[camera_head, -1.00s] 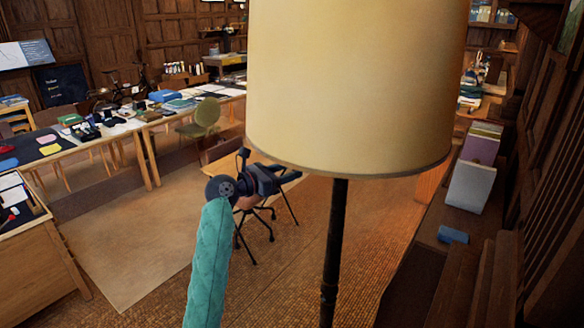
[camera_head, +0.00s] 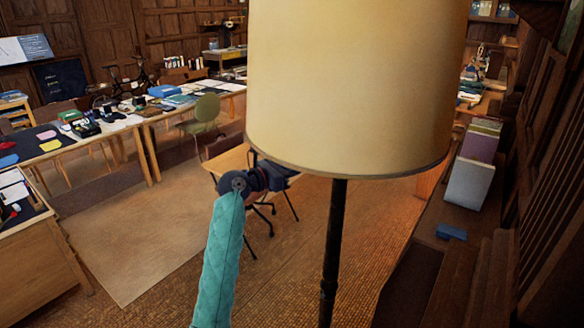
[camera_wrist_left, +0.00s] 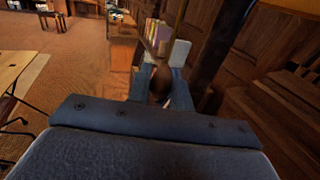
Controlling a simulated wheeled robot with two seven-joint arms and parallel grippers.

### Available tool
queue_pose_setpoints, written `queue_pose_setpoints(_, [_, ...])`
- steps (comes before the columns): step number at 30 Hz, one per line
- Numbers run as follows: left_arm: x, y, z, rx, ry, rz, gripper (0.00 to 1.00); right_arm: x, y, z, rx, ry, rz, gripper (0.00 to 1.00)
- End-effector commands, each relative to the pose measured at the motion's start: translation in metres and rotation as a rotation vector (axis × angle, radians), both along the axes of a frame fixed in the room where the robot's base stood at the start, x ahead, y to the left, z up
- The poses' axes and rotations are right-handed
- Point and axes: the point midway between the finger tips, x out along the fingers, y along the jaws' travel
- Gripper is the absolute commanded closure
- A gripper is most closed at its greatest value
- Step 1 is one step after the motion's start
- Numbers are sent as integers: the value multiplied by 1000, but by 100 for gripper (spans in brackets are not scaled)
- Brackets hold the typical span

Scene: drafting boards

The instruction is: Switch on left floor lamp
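A floor lamp with a large cream shade (camera_head: 350,85) stands close in front of me in the head view. Its thin dark pole (camera_head: 333,250) runs down below the shade, and no bright glow shows on the shade. My left gripper (camera_head: 284,176) is just below the shade's lower left edge, left of the pole, partly hidden by the shade. In the left wrist view its blue fingers (camera_wrist_left: 160,82) stand apart, with a brown rounded thing between them that I cannot identify. A dark upright (camera_wrist_left: 217,40), probably the pole, rises right of the fingers. My right gripper is out of view.
A small wooden table (camera_head: 230,160) stands behind my left gripper. Long desks (camera_head: 130,122) with papers and books are at the left. A low dark ledge with box files (camera_head: 470,178) and a blue block (camera_head: 451,232) runs along the right. Open floor lies at lower left.

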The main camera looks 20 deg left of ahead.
Motion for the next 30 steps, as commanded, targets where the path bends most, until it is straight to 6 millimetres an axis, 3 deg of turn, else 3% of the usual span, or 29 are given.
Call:
queue_pose_setpoints(16, [0, 0, -1, 0, 0, 0, 93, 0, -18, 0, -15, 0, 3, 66])
queue_pose_setpoints(29, [0, 0, -13, 1, 1, 1, 93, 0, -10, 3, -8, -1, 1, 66])
queue_pose_setpoints(30, [0, 1, -14, 1, 1, 1, 77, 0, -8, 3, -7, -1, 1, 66])
